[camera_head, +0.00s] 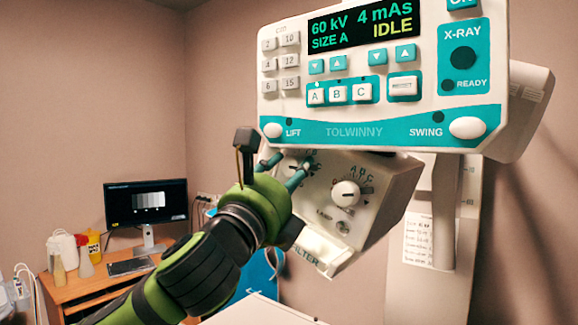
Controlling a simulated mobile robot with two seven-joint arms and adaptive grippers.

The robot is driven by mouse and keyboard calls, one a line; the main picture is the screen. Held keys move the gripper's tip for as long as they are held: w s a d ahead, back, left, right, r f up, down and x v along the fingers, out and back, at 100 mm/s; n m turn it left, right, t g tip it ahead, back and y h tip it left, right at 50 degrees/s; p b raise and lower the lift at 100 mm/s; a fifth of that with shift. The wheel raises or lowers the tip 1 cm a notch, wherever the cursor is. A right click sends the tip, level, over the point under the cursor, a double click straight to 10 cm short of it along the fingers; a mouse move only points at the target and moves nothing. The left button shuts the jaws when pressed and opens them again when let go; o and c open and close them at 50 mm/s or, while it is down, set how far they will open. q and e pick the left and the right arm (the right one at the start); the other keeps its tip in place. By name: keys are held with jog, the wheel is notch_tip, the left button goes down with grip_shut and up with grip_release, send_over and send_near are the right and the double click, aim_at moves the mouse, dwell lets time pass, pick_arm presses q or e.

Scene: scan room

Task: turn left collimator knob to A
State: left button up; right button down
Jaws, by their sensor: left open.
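The collimator box (372,218) hangs below the control panel, with two knobs on its tilted front face. The right knob (345,194) is white, with letters printed around it, and stands clear. The left knob (297,167) is mostly hidden behind my left gripper (283,168). The gripper is green and black with teal fingertips. Its fingers are apart, one at each side of the left knob's area; I cannot tell whether they touch it. The left knob's pointer setting cannot be read. My right gripper is not in view.
The control panel (385,95) overhangs the collimator just above my gripper; its screen (363,24) reads 60 kV, 4 mAs, SIZE A, IDLE. A white column (445,215) stands behind at right. A desk (95,283) with a monitor (147,203) and bottles is at far left.

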pick_arm(q)
jog(key=shift+s+a, duration=0.1)
jog(key=shift+s+a+r, duration=0.1)
jog(key=c, duration=0.8)
jog(key=shift+r+n+y, duration=0.2)
jog(key=shift+n+y, duration=0.8)
jog(key=shift+n, duration=0.9)
jog(key=shift+c, duration=0.2)
jog(key=o, duration=0.8)
jog(key=shift+o, duration=0.2)
jog(key=shift+f, duration=0.1)
jog(key=shift+d, duration=0.2)
jog(key=v, duration=1.2)
